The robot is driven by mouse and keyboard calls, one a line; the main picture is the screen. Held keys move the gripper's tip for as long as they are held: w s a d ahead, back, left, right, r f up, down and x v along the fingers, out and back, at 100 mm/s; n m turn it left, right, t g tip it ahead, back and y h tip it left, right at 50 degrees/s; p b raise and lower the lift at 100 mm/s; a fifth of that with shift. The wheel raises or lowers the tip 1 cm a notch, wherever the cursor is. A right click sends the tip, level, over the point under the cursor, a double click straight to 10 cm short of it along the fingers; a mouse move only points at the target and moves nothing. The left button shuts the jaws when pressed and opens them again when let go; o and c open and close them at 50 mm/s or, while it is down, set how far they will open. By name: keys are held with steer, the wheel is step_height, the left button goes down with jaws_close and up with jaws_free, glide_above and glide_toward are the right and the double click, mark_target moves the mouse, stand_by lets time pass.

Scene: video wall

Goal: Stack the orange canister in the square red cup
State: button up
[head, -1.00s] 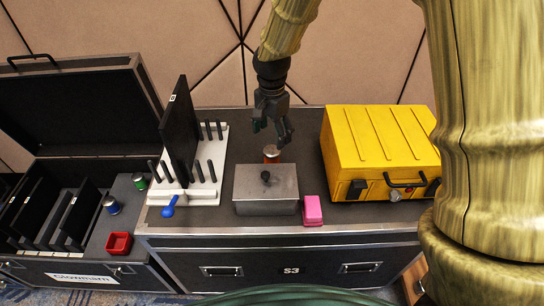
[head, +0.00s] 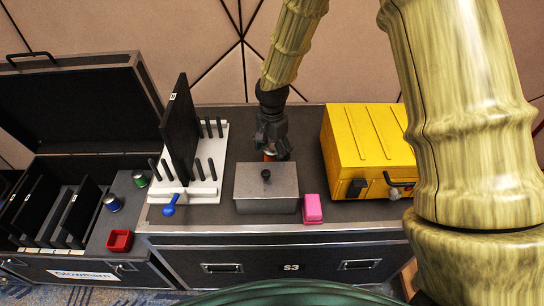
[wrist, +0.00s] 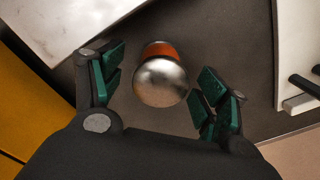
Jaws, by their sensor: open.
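The orange canister (wrist: 160,76) stands between my open fingers in the wrist view, its silver lid facing the camera and an orange band showing beyond it. In the head view the canister (head: 269,156) is mostly hidden by my gripper and stands just behind the grey metal box. My gripper (head: 272,150) is over it with fingers down; in the wrist view its green-padded fingers (wrist: 157,92) are apart, with gaps on both sides of the canister. The square red cup (head: 119,241) is empty on the left case's front edge.
The lidded grey metal box (head: 265,190) is right in front of the canister. A white rack (head: 203,190) with black pegs and a panel stands left, a yellow case (head: 368,150) right. A pink block (head: 312,210), blue scoop (head: 170,206), blue can (head: 112,203) and green can (head: 140,180) are nearby.

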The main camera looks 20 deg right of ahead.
steer(key=c, duration=1.3)
steer(key=shift+w+r, duration=0.1)
